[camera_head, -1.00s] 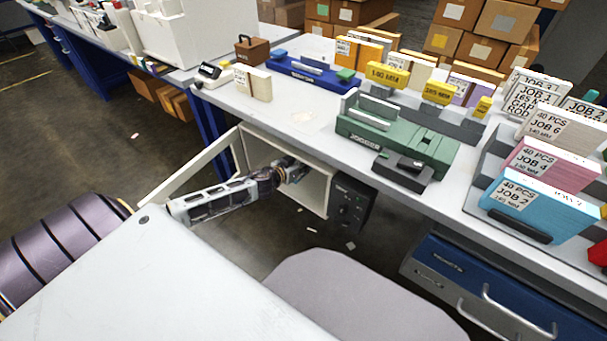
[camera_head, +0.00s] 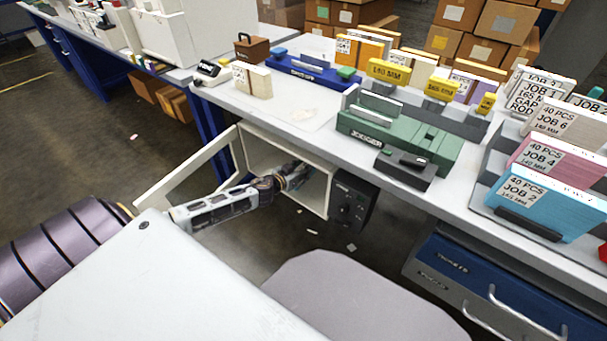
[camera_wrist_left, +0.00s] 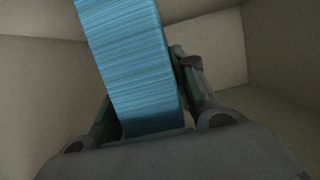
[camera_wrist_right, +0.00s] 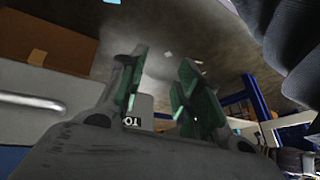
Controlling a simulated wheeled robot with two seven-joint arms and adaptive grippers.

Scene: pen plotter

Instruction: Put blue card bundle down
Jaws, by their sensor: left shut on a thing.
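My left gripper (camera_wrist_left: 148,88) is shut on a blue card bundle (camera_wrist_left: 130,60), which stands up between its fingers in the left wrist view. In the head view my left gripper (camera_head: 296,174) reaches inside an open box-like cabinet (camera_head: 262,150) under the bench edge, and the bundle is hidden there. Pale beige walls surround it in the left wrist view. I cannot tell whether the bundle touches the cabinet floor. My right gripper (camera_wrist_right: 163,78) is open and empty in the right wrist view, away from the cabinet.
The cabinet door (camera_head: 185,172) stands open to the left; a dark control panel (camera_head: 350,203) is on the right. On the bench (camera_head: 300,112) are a green device (camera_head: 398,132) and a rack with another blue bundle marked JOB 2 (camera_head: 545,200). A chair seat (camera_head: 365,300) is below.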

